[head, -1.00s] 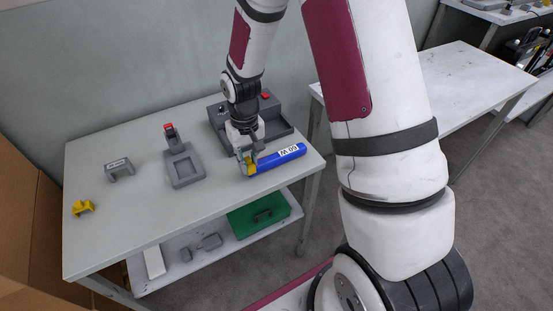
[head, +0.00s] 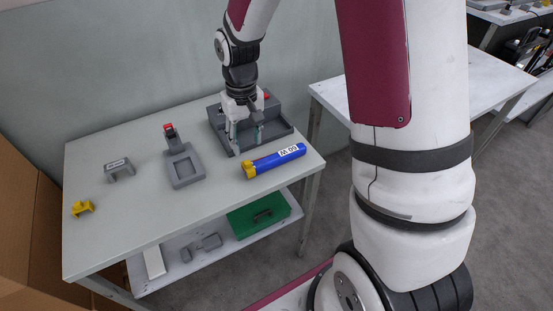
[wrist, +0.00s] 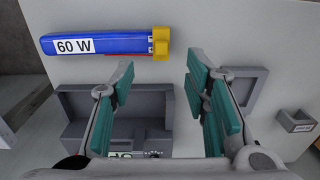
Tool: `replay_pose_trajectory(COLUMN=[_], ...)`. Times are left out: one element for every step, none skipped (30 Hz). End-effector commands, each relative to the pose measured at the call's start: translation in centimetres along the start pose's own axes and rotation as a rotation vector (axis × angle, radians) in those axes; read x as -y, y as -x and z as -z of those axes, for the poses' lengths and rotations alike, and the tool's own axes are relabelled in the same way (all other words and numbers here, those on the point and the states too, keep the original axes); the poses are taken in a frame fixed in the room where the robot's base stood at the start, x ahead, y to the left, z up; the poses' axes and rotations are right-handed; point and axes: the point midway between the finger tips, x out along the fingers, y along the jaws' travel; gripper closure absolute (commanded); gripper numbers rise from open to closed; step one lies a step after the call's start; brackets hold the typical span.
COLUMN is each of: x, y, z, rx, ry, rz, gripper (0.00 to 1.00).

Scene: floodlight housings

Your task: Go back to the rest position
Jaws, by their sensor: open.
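My gripper (head: 247,140) is open and empty in the head view, above the table in front of the grey tray-like fixture. In the wrist view its teal-padded fingers (wrist: 165,95) are spread wide apart with nothing between them. A blue tube (head: 278,160) labelled 60 W, with a yellow end, lies on the table near its right front edge, apart from my gripper. In the wrist view the blue tube (wrist: 95,45) lies beyond the fingertips, to the left.
The grey fixture (head: 283,127) has a red button. A grey fixture with a red part (head: 186,172), a grey bracket (head: 120,172) and a yellow bracket (head: 82,208) stand to the left on the table (head: 135,220). A green case (head: 243,222) lies on the lower shelf.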

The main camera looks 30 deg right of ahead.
Motion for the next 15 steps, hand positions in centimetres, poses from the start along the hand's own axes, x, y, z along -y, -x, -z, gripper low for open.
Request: replay_pose_trajectory(x=[0.0, 0.0, 0.0, 0.0, 0.0, 0.0, 0.0, 0.0, 0.0, 0.0, 0.0, 0.0, 0.0, 0.0, 0.0], y=[1.0, 1.5, 2.0, 2.4, 2.7, 3.0, 3.3, 3.4, 3.6, 3.7, 3.7, 3.8, 3.8, 3.8, 3.9], z=[0.1, 0.1, 0.1, 0.1, 0.1, 0.1, 0.0, 0.0, 0.0, 0.0, 0.0, 0.0, 0.0, 0.0, -0.1], rx=[-0.004, -0.004, -0.004, -0.003, -0.002, -0.002, -0.002, -0.001, 0.0, 0.001, 0.001, 0.001, 0.001, 0.001, -0.001], ry=[0.0, 0.0, 0.0, 0.0, 0.0, 0.0, 0.0, 0.0, 0.0, 0.0, 0.0, 0.0, 0.0, 0.0, 0.0], rz=[0.0, -0.001, -0.001, -0.001, -0.001, -0.001, 0.0, 0.0, 0.0, 0.0, 0.0, 0.0, 0.0, 0.0, 0.0], gripper=[0.58, 0.58, 0.58, 0.58, 0.58, 0.58, 0.58, 0.58, 0.58, 0.58, 0.58, 0.58, 0.58, 0.58, 0.58])
